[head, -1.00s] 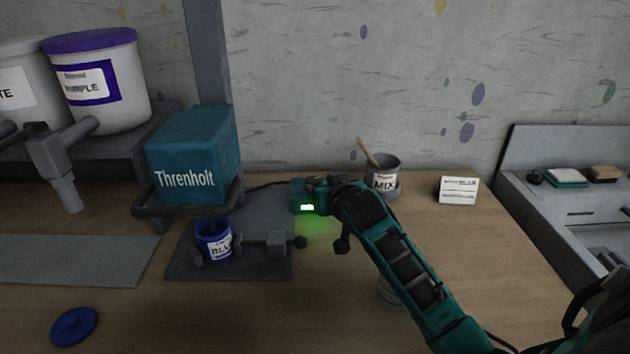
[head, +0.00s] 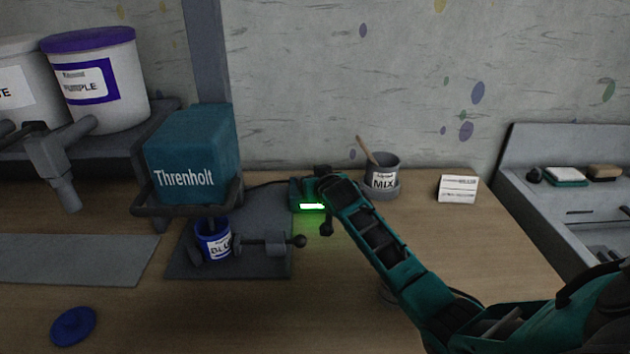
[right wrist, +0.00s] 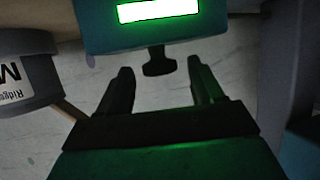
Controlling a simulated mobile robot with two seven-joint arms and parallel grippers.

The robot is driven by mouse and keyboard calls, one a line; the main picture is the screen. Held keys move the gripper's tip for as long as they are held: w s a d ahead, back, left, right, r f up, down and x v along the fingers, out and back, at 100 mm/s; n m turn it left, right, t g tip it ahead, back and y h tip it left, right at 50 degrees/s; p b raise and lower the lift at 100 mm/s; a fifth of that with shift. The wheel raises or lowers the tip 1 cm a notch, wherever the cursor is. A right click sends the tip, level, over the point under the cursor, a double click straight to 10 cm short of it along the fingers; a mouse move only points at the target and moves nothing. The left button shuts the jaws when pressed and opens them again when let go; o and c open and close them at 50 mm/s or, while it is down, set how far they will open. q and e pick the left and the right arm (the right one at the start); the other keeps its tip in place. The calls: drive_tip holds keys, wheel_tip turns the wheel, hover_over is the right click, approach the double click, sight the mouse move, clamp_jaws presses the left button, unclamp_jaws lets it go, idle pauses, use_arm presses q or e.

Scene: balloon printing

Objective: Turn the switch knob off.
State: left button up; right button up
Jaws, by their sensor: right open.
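The teal switch box (head: 297,195) stands on the table beside the machine's dark base plate, with its green light lit. In the right wrist view the box (right wrist: 100,35) is at the top, its lit panel bright green. The dark T-shaped knob (right wrist: 158,64) sticks out from the box between my right gripper's open fingertips (right wrist: 160,68), with a gap on each side. In the head view my right gripper (head: 322,178) is at the top of the box and hides the knob. My left gripper is not in view.
A grey MIX can (head: 384,163) with a wooden stick stands just right of the box. The teal Threnholt machine (head: 190,155) and a blue can (head: 213,240) are to the left. A white card (head: 458,188) stands at right. The front table is mostly clear.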

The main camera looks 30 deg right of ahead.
drive_tip(key=c, duration=1.1)
drive_tip(key=shift+o, duration=0.2)
